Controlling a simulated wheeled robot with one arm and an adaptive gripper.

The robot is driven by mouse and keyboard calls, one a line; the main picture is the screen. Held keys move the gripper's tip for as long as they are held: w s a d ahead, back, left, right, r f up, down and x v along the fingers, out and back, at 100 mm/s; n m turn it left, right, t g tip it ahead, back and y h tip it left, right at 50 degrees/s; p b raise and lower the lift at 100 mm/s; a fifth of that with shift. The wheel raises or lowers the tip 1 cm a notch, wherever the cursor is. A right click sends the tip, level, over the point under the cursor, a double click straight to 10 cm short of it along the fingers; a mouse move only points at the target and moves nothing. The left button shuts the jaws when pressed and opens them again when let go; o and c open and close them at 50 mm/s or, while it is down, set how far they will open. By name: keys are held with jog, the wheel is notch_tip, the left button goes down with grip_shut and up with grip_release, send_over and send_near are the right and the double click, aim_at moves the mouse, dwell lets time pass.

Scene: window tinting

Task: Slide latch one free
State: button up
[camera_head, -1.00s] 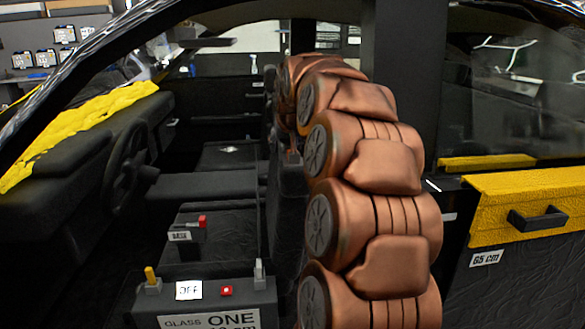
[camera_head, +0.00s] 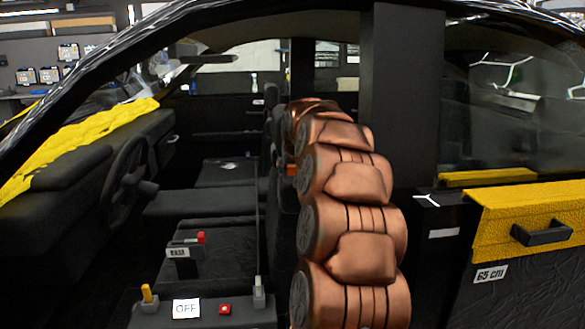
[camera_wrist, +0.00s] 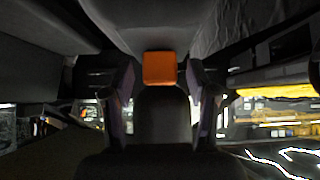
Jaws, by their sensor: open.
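In the wrist view, my gripper (camera_wrist: 160,88) is open, with one dark finger on each side of an orange block (camera_wrist: 160,68). A gap shows between the block and each finger, and I cannot tell its depth relative to the fingertips. No readable label marks the block as latch one. In the head view, a small orange piece (camera_head: 291,169) shows beside the front seat, at the left edge of my copper arm. I cannot tell whether it is the same block. My gripper is hidden behind the arm in that view.
A control box with a yellow lever (camera_head: 149,293), an OFF card (camera_head: 186,308) and a red button (camera_head: 224,309) stands low in front. The steering wheel (camera_head: 125,190) is left. The dark door pillar (camera_head: 402,95) and yellow-topped door (camera_head: 530,215) are close on the right.

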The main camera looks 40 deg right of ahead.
jog(key=shift+c, duration=0.3)
grip_shut()
dwell(0.4)
